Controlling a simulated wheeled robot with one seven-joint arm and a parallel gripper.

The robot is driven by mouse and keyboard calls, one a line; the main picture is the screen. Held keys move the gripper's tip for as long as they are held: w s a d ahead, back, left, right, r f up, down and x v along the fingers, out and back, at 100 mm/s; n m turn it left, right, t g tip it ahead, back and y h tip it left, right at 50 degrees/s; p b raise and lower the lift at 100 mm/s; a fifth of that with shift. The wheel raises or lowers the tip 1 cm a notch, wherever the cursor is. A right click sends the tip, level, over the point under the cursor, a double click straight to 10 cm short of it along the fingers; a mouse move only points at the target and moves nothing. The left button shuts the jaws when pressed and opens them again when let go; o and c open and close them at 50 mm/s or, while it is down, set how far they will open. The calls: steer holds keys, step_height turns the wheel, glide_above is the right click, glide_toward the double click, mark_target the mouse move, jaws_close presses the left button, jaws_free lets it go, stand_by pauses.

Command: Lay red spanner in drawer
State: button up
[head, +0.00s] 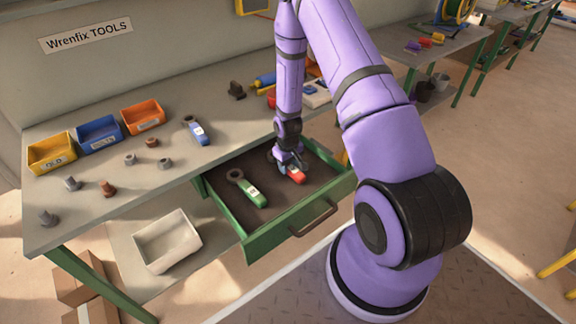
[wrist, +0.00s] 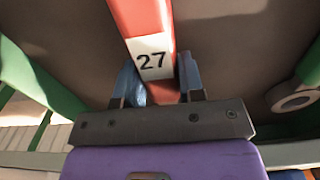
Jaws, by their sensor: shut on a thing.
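The red spanner (head: 296,174) is in my gripper (head: 290,163), inside or just above the open green drawer (head: 323,207). In the wrist view its red handle with a white "27" label (wrist: 152,57) runs up between the two blue fingertips of my gripper (wrist: 158,82), which are shut on it. The drawer's brown floor lies beneath the handle. I cannot tell whether the spanner touches the floor. Its head end is mostly hidden by my gripper in the head view.
A green spanner (head: 250,190) lies in the left part of the drawer. A blue spanner (head: 196,131) lies on the workbench (head: 185,165) above. Yellow, blue and orange bins (head: 143,116) stand at the back left. A pale tray (head: 167,241) sits below, left of the drawer.

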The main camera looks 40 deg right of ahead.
steer(key=shift+f, duration=0.1)
steer(key=o, duration=1.1)
steer(key=s+a+r+t, duration=0.1)
steer(key=s+a+r, duration=0.1)
steer(key=r, duration=1.1)
steer(key=s+a+r, duration=0.2)
steer(key=r, duration=1)
steer(key=s+a+r+t, duration=0.1)
steer(key=a+r, duration=0.2)
steer(key=r, duration=1)
steer(key=s+a+r+t, duration=0.1)
steer(key=s+a+r, duration=0.1)
steer(key=s+r, duration=0.2)
steer(key=s+a+r+t, duration=0.1)
steer(key=s+r, duration=0.4)
steer(key=s, duration=0.5)
steer(key=s+a+r+t, duration=0.1)
steer(key=s+a+r, duration=0.2)
steer(key=s+r, duration=0.2)
steer(key=shift+s+a+r, duration=0.1)
steer(key=shift+s+r, duration=0.1)
steer(key=shift+s, duration=0.85)
